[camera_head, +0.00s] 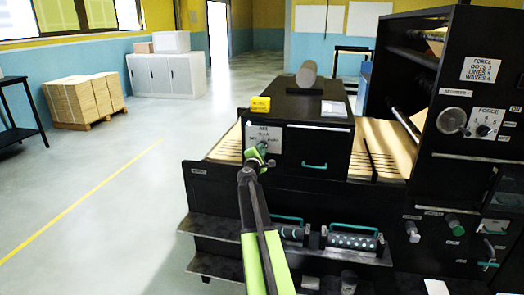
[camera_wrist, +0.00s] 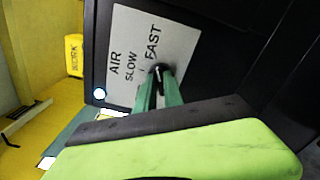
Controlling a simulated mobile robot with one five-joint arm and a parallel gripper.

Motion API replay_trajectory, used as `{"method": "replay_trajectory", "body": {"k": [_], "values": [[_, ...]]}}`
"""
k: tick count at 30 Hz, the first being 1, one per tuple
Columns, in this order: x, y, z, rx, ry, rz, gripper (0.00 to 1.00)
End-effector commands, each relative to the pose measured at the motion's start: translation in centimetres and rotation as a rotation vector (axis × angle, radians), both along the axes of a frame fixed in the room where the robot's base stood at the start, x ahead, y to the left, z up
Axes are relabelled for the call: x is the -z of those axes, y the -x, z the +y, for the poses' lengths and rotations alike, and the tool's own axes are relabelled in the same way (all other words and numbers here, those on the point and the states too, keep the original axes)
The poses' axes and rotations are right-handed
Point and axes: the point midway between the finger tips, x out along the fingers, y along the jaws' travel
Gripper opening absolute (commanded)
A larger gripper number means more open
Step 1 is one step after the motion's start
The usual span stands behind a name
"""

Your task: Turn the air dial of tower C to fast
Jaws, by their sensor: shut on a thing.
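The air dial (camera_wrist: 159,70) is a small dark knob on a pale plate (camera_wrist: 140,40) marked AIR, SLOW and FAST. The same plate (camera_head: 258,133) sits on the left of the front of a black box-shaped unit (camera_head: 311,120) in the head view. My gripper (camera_wrist: 160,80) has its green fingers shut on the dial, and the fingers hide part of it. In the head view my gripper (camera_head: 262,149) reaches up to the plate from below. I cannot tell which mark the dial points to. No tower letter is readable on this unit.
A yellow block (camera_head: 260,104) stands on the unit's top left edge; a grey roll (camera_head: 306,74) is on top. A green handle (camera_head: 315,165) is right of the plate. A taller black cabinet (camera_head: 475,110) with a FORCE dial stands right.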

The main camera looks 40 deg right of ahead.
Motion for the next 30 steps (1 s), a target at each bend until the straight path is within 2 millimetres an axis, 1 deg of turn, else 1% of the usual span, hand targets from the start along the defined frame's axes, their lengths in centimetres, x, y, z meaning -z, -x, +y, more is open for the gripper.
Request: {"method": "replay_trajectory", "body": {"k": [9,10,14,15,22,25,28,30], "values": [[0.0,0.0,0.0,0.0,-0.001,-0.002,0.0],[0.0,0.0,0.0,0.0,-0.001,-0.002,0.14],[0.0,0.0,0.0,0.0,-0.001,-0.002,0.31],[0.0,0.0,0.0,0.0,-0.001,-0.001,0.34],[0.0,0.0,0.0,0.0,-0.001,-0.001,0.34],[0.0,0.3,0.4,0.0,-0.001,-0.001,0.34],[0.0,1.2,1.7,0.0,-0.001,-0.001,0.34],[0.0,2.2,3.3,-0.001,0.0,-0.001,0.34]]}}
